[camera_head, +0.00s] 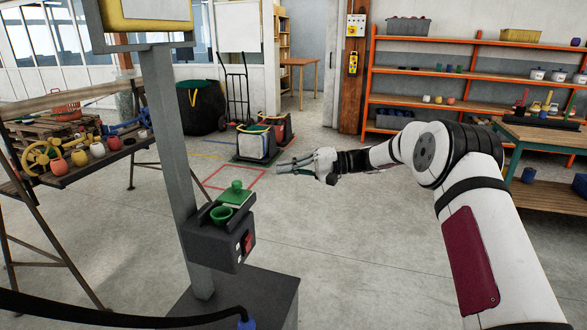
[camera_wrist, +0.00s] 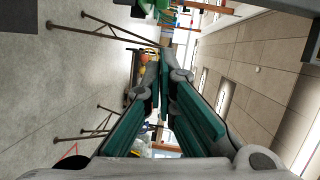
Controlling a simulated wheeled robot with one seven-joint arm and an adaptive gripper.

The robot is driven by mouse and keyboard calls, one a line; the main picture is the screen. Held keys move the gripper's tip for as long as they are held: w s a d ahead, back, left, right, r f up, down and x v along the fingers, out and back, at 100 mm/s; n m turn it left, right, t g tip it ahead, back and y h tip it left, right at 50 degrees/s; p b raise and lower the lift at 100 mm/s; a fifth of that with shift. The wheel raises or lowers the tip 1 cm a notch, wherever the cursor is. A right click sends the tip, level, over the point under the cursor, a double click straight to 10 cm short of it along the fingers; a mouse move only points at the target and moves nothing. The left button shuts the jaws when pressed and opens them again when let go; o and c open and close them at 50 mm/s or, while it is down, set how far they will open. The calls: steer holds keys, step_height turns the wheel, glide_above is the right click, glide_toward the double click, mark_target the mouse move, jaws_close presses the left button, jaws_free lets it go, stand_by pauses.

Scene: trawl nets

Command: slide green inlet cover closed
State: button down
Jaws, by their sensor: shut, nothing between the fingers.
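The green inlet cover (camera_head: 235,195) is a flat green plate with a round knob, on top of a dark grey box fixed to a grey post. It sits behind a round green inlet (camera_head: 221,214), whose opening shows uncovered. My gripper (camera_head: 281,167) is to the right of and above the cover in the head view, apart from it, its fingers pointing left. In the wrist view the gripper's green-padded fingers (camera_wrist: 166,75) come together at their tips with nothing between them. The cover cannot be made out in the wrist view.
The grey post (camera_head: 175,150) rises at the left of the box, above a dark base (camera_head: 240,300). A wooden table (camera_head: 85,165) with several coloured floats stands at left. Crates (camera_head: 257,145) stand on the floor behind my gripper. Open floor (camera_head: 330,240) lies right of the box.

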mark_target(243, 200)
steer(key=s+a+f+p, duration=0.1)
steer(key=s+a, duration=0.1)
steer(key=a, duration=0.6)
steer(key=shift+s+a+f+p, duration=0.2)
steer(key=shift+s+p, duration=0.1)
steer(key=shift+p, duration=0.1)
steer(key=s+p, duration=0.1)
steer(key=s, duration=0.1)
steer(key=s+a+p, duration=0.1)
steer(key=s+p, duration=0.1)
steer(key=s+a+p, duration=0.1)
steer(key=s, duration=0.1)
steer(key=shift+s+r, duration=0.1)
steer(key=shift+r, duration=0.1)
steer(key=shift+s+a+f+p, duration=0.15)
steer(key=shift+s+a+p, duration=0.15)
steer(key=shift+s, duration=0.1)
steer(key=shift+w+d, duration=0.1)
steer(key=shift+w, duration=0.05)
